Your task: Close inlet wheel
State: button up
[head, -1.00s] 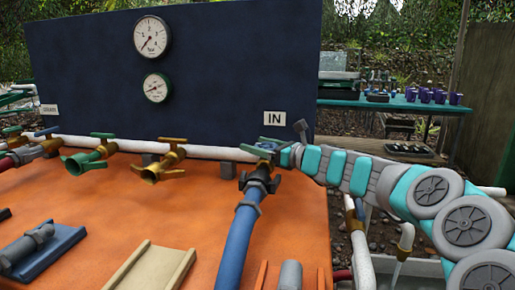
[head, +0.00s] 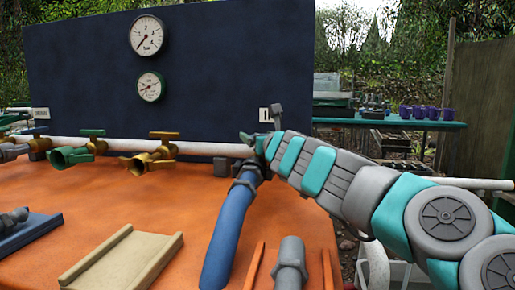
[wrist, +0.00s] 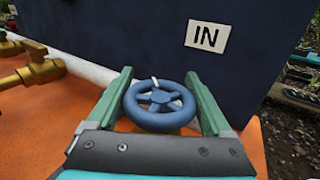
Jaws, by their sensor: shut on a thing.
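The inlet wheel (wrist: 160,103) is a blue handwheel with spokes, below the white IN label (wrist: 208,36) in the wrist view. My gripper (wrist: 158,76) is shut on it, with one green finger at its left rim and one at its right. In the head view my gripper (head: 258,142) is at the right end of the white pipe (head: 200,148), above the blue hose (head: 228,232). There my own arm hides most of the wheel and part of the IN label.
Green (head: 78,150) and brass (head: 153,152) valves sit along the pipe to the left. A dark blue panel (head: 225,70) with two gauges stands behind. A beige channel piece (head: 122,258) lies on the orange table (head: 180,210). Purple cups (head: 428,112) stand at back right.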

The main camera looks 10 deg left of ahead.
jog(key=shift+m+t+h, duration=0.3)
jog(key=shift+h, duration=0.1)
jog(key=o, duration=1.1)
jog(key=shift+o, duration=0.2)
jog(key=shift+b, duration=0.3)
jog(key=b+v, duration=0.1)
jog(key=v, duration=0.6)
jog(key=shift+s+d, duration=0.25)
